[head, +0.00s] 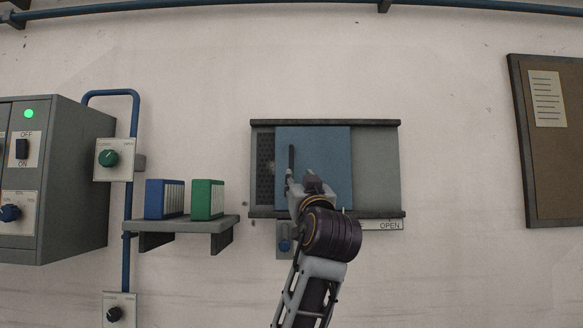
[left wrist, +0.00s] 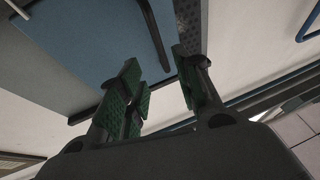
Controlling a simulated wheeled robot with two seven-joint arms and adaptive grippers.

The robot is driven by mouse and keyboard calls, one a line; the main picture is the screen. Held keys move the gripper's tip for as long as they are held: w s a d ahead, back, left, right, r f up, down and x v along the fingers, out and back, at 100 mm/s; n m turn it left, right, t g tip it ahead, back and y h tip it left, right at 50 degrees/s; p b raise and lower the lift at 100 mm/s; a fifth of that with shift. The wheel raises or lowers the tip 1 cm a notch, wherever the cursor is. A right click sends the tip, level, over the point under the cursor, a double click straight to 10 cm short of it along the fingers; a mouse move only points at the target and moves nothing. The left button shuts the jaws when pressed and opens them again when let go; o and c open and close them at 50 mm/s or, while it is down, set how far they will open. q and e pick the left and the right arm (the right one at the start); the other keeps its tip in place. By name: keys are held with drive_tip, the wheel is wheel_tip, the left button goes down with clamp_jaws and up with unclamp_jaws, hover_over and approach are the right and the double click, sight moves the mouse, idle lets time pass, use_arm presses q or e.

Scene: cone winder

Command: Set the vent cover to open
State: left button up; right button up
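The vent cover (head: 325,155) is a blue sliding plate in a frame with dark rails. It stands mid-frame, with a strip of perforated grille (head: 265,170) bare on its left and a grey panel on its right. Its dark upright handle (head: 291,158) is near its left edge; the handle also shows in the left wrist view (left wrist: 153,32). An OPEN label (head: 389,225) is under the frame's right end. My left gripper (head: 303,182) is at the handle. In the left wrist view its green-padded fingers (left wrist: 157,64) are apart, with the handle's end between them; contact is unclear.
A small plate with a blue knob (head: 285,245) sits just below the frame. A shelf (head: 182,225) with blue and green boxes and a grey control cabinet (head: 70,180) are to the left. A notice board (head: 550,180) hangs at right; the wall between is clear.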

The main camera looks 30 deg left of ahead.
sight(292, 168)
use_arm(q)
drive_tip(key=p+x, duration=0.3)
drive_tip(key=x, duration=0.7)
drive_tip(key=shift+r+p, duration=0.1)
drive_tip(key=shift+p, duration=0.25)
drive_tip(key=shift+p+x, duration=0.3)
drive_tip(key=shift+x, duration=0.65)
drive_tip(key=shift+c, duration=0.4)
clamp_jaws()
